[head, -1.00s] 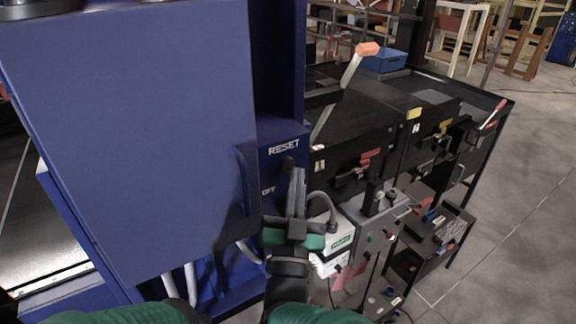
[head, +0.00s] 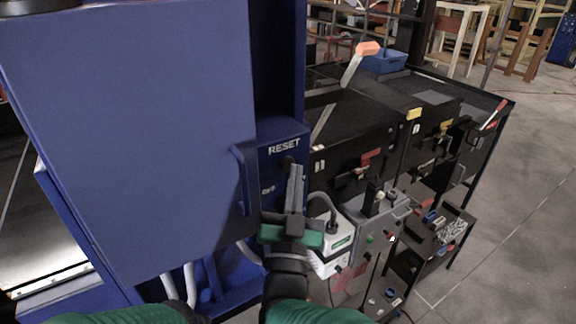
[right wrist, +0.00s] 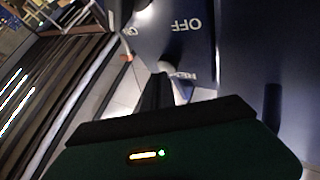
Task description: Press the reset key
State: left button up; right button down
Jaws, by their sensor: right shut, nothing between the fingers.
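A blue control box (head: 285,138) carries a white RESET label, with an OFF label lower at its left. A small dark knob (head: 288,160), seemingly the reset key, sits below the RESET label. My right gripper (head: 296,168) is shut and empty, its fingers pointing up at the box face just beside and below the knob. I cannot tell whether it touches. In the right wrist view the shut fingers (right wrist: 160,88) lie close to a pale rounded knob (right wrist: 166,67) and a partly hidden label, with OFF upside down above. My left gripper is out of view.
A large blue cabinet door (head: 130,140) with a handle (head: 240,180) stands left of the box. A black bench (head: 370,120) with levers and latches, a white-and-green box (head: 335,250) and a blue tray (head: 384,61) are at right. Floor at far right is clear.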

jog(key=shift+w+a, duration=0.3)
jog(key=shift+w, duration=0.1)
dwell(0.6)
jog(key=shift+b, duration=0.3)
jog(key=shift+s+d+b, duration=0.35)
jog(key=shift+s+d, duration=0.2)
jog(key=shift+s, duration=0.2)
jog(key=s+d, duration=0.1)
jog(key=s, duration=0.1)
jog(key=s+d+b, duration=0.1)
jog(key=s+d, duration=0.1)
